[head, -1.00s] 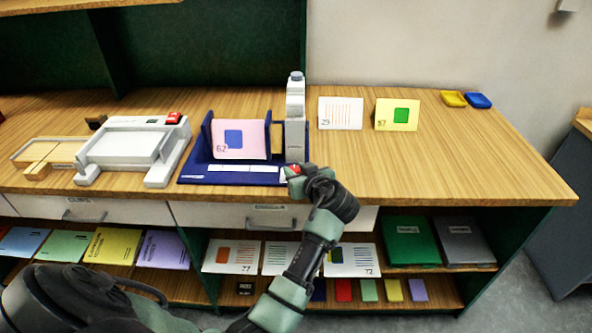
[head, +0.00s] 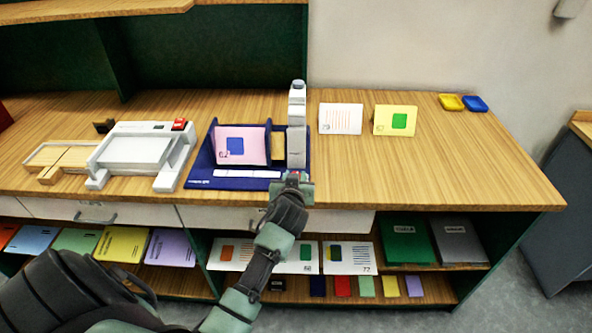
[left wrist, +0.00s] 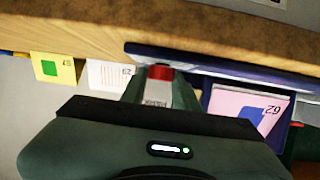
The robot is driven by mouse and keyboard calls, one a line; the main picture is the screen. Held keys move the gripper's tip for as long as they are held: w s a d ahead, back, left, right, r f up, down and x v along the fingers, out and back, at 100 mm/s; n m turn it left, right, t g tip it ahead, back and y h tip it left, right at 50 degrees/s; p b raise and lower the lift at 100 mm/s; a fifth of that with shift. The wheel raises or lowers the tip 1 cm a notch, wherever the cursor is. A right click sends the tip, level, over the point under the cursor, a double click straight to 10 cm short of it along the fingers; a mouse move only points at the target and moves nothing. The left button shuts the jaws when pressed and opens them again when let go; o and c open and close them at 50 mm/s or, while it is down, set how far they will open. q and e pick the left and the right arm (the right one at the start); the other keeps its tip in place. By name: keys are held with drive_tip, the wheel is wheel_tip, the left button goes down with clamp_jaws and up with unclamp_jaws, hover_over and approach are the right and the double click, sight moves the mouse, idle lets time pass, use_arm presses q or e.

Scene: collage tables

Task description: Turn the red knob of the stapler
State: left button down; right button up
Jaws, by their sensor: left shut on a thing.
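The stapler has a dark blue base (head: 205,176) and a tall light grey column (head: 297,118) at its right, standing near the table's front edge. A pink card numbered 62 (head: 240,146) leans in the blue holder; it also shows in the left wrist view (left wrist: 245,108). The red knob (left wrist: 160,72) is at the front of the stapler, between the fingertips in the left wrist view. My left gripper (head: 293,183) is shut on the knob, in front of the column's foot, and mostly hides it in the head view. My right gripper is in neither view.
A white machine with a red button (head: 179,124) stands to the left of the stapler. A white card (head: 341,118) and a yellow card (head: 394,120) stand to the right. Yellow (head: 451,102) and blue trays lie at the back right. The table's right front is clear.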

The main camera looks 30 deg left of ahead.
use_arm(q)
drive_tip(key=shift+a+r+m+t+h+p, duration=0.15)
drive_tip(key=shift+m+t+h+p, duration=0.15)
drive_tip(key=shift+m+h+p, duration=0.25)
drive_tip(key=c, duration=1.4)
unclamp_jaws()
drive_tip(key=o, duration=0.3)
drive_tip(key=shift+w, duration=0.15)
drive_tip(key=shift+o, duration=0.2)
drive_tip(key=shift+w+f, duration=0.1)
drive_tip(key=shift+f, duration=0.2)
drive_tip(key=b+v, duration=0.1)
drive_tip(key=v, duration=0.6)
drive_tip(key=shift+s+r, duration=0.2)
drive_tip(key=shift+s, duration=0.15)
